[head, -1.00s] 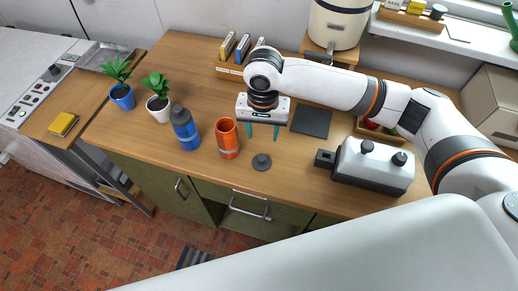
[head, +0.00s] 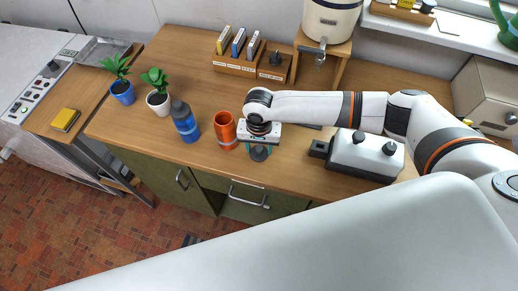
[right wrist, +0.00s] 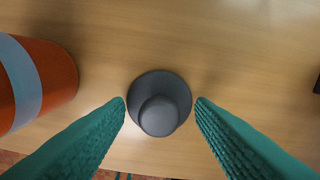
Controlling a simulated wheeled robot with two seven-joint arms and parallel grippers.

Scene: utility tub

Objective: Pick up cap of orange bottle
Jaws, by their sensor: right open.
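The dark grey cap (head: 259,153) lies on the wooden counter, just right of the orange bottle (head: 226,131), which stands upright without a cap on it. My right gripper (head: 258,150) is above the cap, pointing down. In the right wrist view the cap (right wrist: 159,103), a wide disc with a round knob, sits centred between the two green fingertips (right wrist: 160,104). The fingers are apart, and I see wood on both sides of the cap. The orange bottle (right wrist: 38,80) is at the left there. My left gripper is not in view.
A blue bottle (head: 185,122) and two potted plants stand to the left. A white box with black knobs (head: 362,155) is to the right. A wooden rack (head: 238,66) and a dispenser on a stand (head: 331,22) are behind. The counter's front edge is close to the cap.

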